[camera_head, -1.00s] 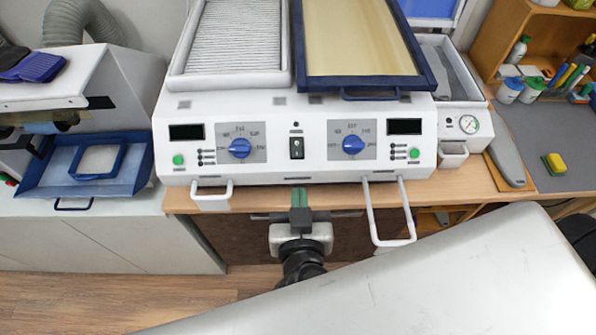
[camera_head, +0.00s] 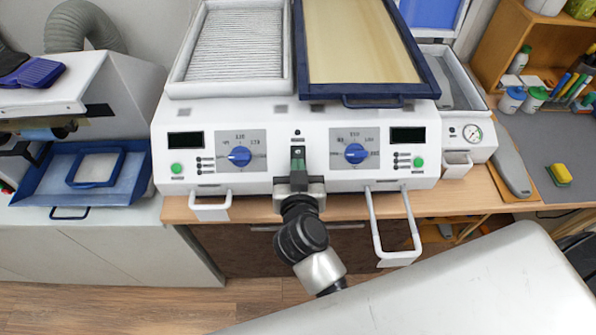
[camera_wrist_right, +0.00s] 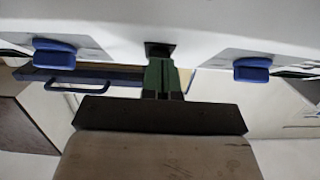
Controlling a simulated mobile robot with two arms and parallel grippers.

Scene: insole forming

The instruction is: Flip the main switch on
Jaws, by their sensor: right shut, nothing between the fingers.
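The main switch (camera_head: 298,150) is the black rocker in the middle of the white machine's front panel (camera_head: 260,183), between two blue knobs. My right gripper (camera_head: 298,167) is shut and empty, with its green fingertips at the switch and hiding most of it. In the right wrist view the green fingers (camera_wrist_right: 162,72) reach up to the black switch frame (camera_wrist_right: 160,49) and look to be touching it or very close. I cannot tell which way the rocker is tilted. My left gripper is not in view.
The blue knobs (camera_head: 239,156) and (camera_head: 355,153) flank the switch. White handles (camera_head: 211,207) and (camera_head: 397,258) stick out below the panel. A blue-framed tray (camera_head: 362,80) lies on top at the right. A gauge (camera_head: 472,133) is farther right.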

